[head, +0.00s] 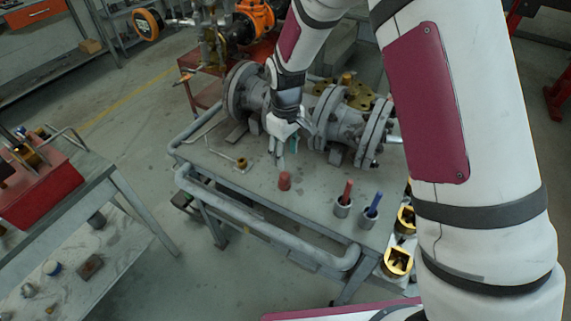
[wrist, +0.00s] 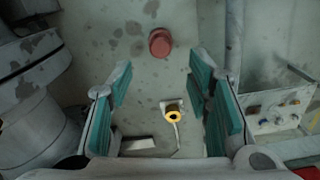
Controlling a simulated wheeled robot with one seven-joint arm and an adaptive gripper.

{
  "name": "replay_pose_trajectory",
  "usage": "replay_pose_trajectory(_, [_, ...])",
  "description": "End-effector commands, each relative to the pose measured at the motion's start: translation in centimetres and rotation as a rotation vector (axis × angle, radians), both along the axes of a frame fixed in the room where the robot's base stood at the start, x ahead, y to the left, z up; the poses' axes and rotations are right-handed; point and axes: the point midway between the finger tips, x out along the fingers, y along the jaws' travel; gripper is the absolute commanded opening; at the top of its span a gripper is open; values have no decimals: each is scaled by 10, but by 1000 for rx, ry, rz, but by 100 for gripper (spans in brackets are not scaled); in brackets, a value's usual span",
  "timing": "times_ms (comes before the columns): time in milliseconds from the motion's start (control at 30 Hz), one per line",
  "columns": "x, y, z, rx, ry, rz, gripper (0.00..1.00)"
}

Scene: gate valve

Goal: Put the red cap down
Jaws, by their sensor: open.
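The red cap (head: 285,181) stands on the grey workbench (head: 262,205), near its front edge. In the wrist view the red cap (wrist: 160,42) lies beyond the fingertips, near the top of the picture, with clear bench around it. My gripper (head: 281,158) is above the bench, behind the cap in the head view, and does not touch it. In the wrist view my gripper (wrist: 158,85) has its teal-padded fingers spread wide with nothing between them.
The large grey gate valve (head: 345,122) lies behind my gripper. A small brass-coloured part (head: 241,163) is on the bench to the left. Two grey cups hold a red handle (head: 347,192) and a blue handle (head: 374,204) to the right. A pipe rail (head: 260,232) runs along the front.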

Motion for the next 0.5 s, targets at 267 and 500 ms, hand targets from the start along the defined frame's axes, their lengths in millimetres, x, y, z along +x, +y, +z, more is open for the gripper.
replay_pose_trajectory(267, [0,0,19,0,0,1,46])
replay_pose_trajectory(500, [-2,-5,36,3,-15,-22,46])
